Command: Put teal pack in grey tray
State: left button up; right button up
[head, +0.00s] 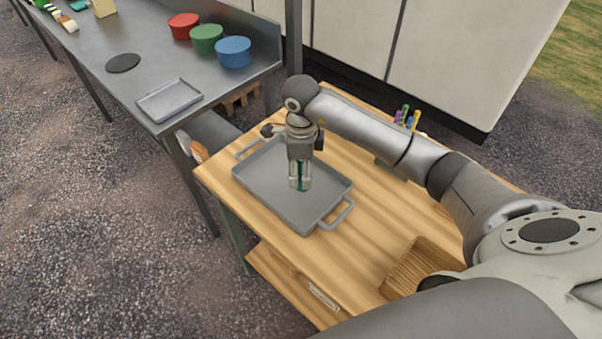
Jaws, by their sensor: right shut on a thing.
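The grey tray (265,197) with two handles lies on the wooden table. My right gripper (300,183) points down over the right half of the tray, its fingers shut on the teal pack (303,180). Only a narrow teal strip shows between the fingers; the rest of the pack is hidden by them. I cannot tell whether the pack touches the tray floor. The rest of the tray floor that I see is bare. My left gripper is not in view.
A wooden slatted box (415,265) stands at the table's near right. Several coloured pens (407,117) stand behind my right arm. A steel counter (140,92) at the left holds red (183,25), green (206,38) and blue (233,51) tubs and a small metal tray (169,99).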

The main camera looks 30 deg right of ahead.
aim_at(301, 177)
jog(key=shift+w+d+f, duration=0.1)
jog(key=shift+w+f, duration=0.1)
jog(key=shift+f, duration=0.05)
notch_tip(301, 177, down, 2)
jog(key=shift+f+p, duration=0.1)
jog(key=shift+p, duration=0.85)
jog(key=shift+f, duration=0.45)
jog(key=shift+f, duration=0.15)
jog(key=o, duration=0.7)
jog(key=shift+f, duration=0.1)
jog(key=o, duration=0.5)
jog(key=shift+c, duration=0.2)
